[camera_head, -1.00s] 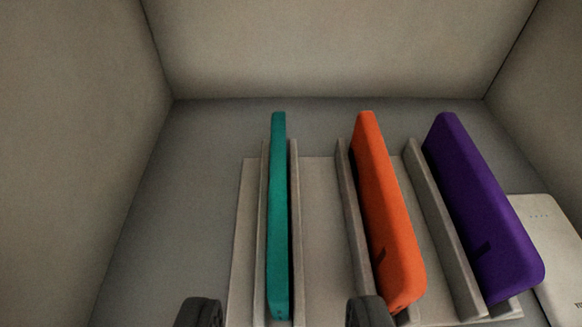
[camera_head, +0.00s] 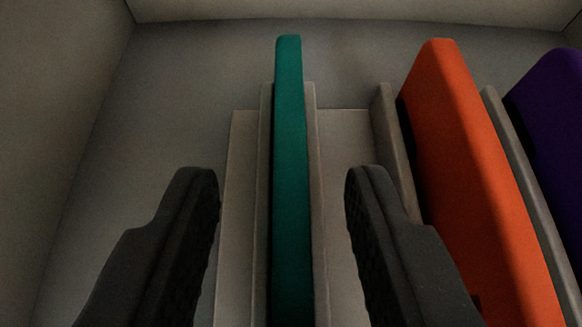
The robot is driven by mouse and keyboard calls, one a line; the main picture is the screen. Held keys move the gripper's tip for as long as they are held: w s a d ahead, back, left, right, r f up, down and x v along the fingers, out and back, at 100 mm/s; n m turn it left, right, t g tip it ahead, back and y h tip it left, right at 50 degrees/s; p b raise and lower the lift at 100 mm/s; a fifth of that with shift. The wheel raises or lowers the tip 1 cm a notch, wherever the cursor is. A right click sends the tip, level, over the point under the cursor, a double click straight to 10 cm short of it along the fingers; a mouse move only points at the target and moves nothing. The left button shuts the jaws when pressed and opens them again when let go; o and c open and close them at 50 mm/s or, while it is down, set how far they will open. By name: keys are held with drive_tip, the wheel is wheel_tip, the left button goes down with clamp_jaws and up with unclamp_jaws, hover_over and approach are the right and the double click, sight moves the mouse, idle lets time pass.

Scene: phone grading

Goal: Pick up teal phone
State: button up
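The teal phone (camera_head: 290,180) stands on edge in a slot of a beige rack (camera_head: 239,200), with a thin divider along each side. Its near end runs out of the bottom of the picture. My gripper (camera_head: 282,185) is open, with one dark finger left of the teal phone and the other right of it. Both fingers are apart from the phone, with a visible gap on each side. The right finger is close to the divider beside the orange phone.
An orange phone (camera_head: 470,170) stands in the slot to the right, close to my right finger. A purple phone (camera_head: 556,130) stands farther right, partly cut off. Grey floor (camera_head: 130,130) lies free on the left, with box walls (camera_head: 50,80) at the left and back.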

sight(291, 188)
drive_tip(key=x, duration=0.3)
drive_tip(key=shift+s+d+f+b, duration=0.1)
drive_tip(key=shift+d+f+b, duration=0.1)
drive_tip(key=shift+b, duration=0.2)
drive_tip(key=shift+w, duration=0.4)
clamp_jaws()
